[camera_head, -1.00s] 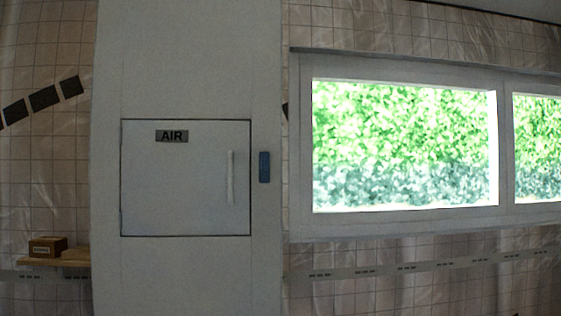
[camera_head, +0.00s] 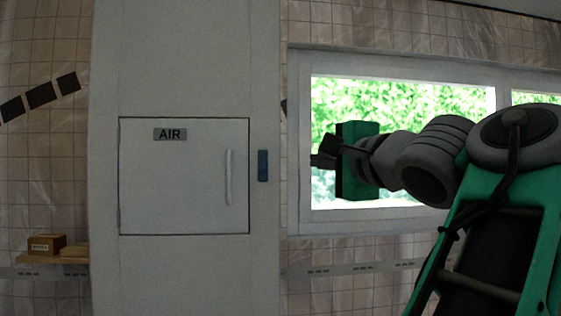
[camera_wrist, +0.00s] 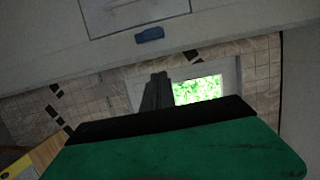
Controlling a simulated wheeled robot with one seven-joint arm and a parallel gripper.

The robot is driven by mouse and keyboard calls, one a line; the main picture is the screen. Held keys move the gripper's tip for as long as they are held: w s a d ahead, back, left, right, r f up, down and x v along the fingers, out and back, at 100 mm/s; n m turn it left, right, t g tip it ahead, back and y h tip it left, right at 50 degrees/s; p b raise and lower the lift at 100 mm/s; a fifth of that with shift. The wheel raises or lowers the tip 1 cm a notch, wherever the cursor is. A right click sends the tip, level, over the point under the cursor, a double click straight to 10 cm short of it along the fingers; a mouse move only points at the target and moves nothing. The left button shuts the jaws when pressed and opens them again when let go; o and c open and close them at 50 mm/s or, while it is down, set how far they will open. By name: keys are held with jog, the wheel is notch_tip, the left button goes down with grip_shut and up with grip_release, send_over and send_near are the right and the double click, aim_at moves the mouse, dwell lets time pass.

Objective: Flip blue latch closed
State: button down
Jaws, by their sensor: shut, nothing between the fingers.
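The blue latch (camera_head: 263,166) is a small upright bar on the white cabinet front, just right of the square door. It also shows in the wrist view (camera_wrist: 149,35), near the top. The door (camera_head: 185,190) is flush in its frame, with an AIR label and a white vertical handle (camera_head: 229,177). My gripper (camera_head: 318,160) is to the right of the latch, in front of the window, apart from the cabinet. Its dark fingers are together and empty; they also show in the wrist view (camera_wrist: 158,88), below the latch in the picture.
A window (camera_head: 400,100) is in the tiled wall right of the cabinet. A small brown box (camera_head: 46,244) sits on a wooden shelf (camera_head: 75,256) at the lower left. The space before the door is clear.

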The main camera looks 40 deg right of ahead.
aim_at(263, 166)
jog(key=w, duration=1.1)
jog(key=shift+w, duration=0.35)
jog(key=shift+d, duration=0.15)
